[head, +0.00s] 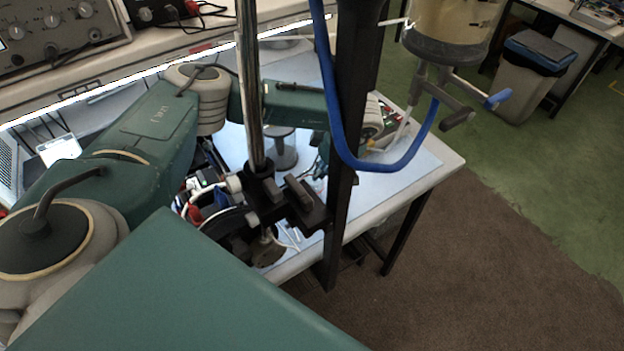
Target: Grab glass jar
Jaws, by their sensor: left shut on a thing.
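My left arm comes in from the left and bends over the bench. Its hand end, around my left gripper (322,155), is mostly hidden behind a dark upright post. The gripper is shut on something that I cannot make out. A cloudy glass vessel (452,15) with a dark base hangs at the top right, cut off by the picture edge. I cannot tell whether it is the glass jar of the task, and the left gripper does not touch it. My right gripper is not in view.
A dark post (345,170), a metal rod (249,80) with a dark clamp and a blue hose (375,165) stand in front of the bench (400,180). Instruments (60,35) line the back shelf. Floor on the right is clear up to a bin (530,80).

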